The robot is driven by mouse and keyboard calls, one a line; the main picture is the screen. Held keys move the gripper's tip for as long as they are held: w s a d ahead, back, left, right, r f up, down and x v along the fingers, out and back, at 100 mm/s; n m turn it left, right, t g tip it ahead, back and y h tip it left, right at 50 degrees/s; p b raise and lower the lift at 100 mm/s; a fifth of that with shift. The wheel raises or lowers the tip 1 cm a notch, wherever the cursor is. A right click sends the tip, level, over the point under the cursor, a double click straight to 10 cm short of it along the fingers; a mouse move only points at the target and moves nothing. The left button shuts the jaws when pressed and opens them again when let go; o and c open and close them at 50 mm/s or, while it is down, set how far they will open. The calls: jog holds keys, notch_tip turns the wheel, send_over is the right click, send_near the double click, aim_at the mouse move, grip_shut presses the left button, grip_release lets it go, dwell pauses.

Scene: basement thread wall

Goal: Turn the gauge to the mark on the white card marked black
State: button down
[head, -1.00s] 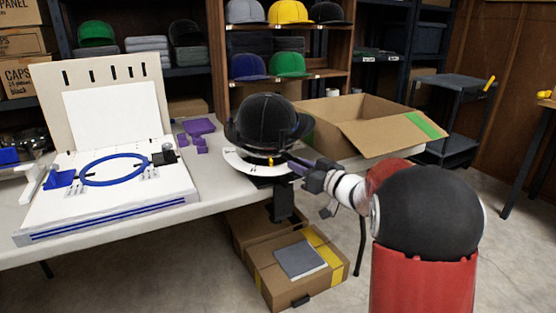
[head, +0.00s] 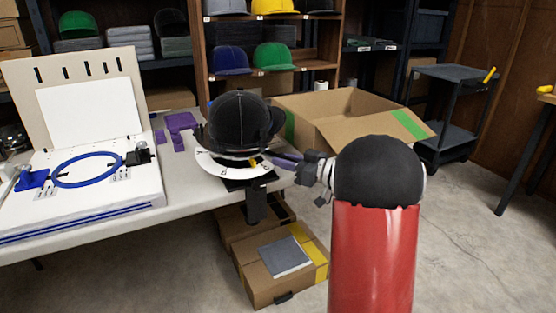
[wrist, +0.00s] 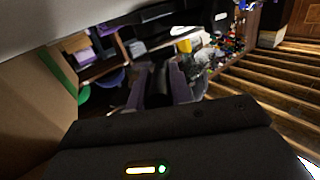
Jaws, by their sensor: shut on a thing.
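The gauge (head: 222,166) is a white ring dial with dark marks, on a dark stand at the table's front edge. A black cap (head: 238,122) sits over it. A small yellow pointer (head: 253,162) shows at the front right of the ring. My gripper (head: 274,160) is at the gauge's right side, its purple fingers close to the pointer and shut on a part of the gauge. The wrist view shows the fingers (wrist: 158,86) around something dark, too dim to make out. The card lettering is too small to read.
A white machine with a blue hoop (head: 88,168) stands on the table's left, with purple pieces (head: 180,122) beside it. An open cardboard box (head: 345,125) is behind the gauge on the right. Boxes (head: 270,262) lie on the floor below.

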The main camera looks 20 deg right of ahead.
jog(key=shift+d+f, duration=0.1)
jog(key=shift+f, duration=0.15)
jog(key=c, duration=1.4)
grip_release()
jog(key=shift+o, duration=0.6)
jog(key=shift+r, duration=0.15)
jog(key=shift+s, duration=0.1)
jog(key=v, duration=0.7)
jog(key=shift+s+d+b, duration=0.2)
jog(key=shift+d+b, duration=0.05)
jog(key=shift+b, duration=0.05)
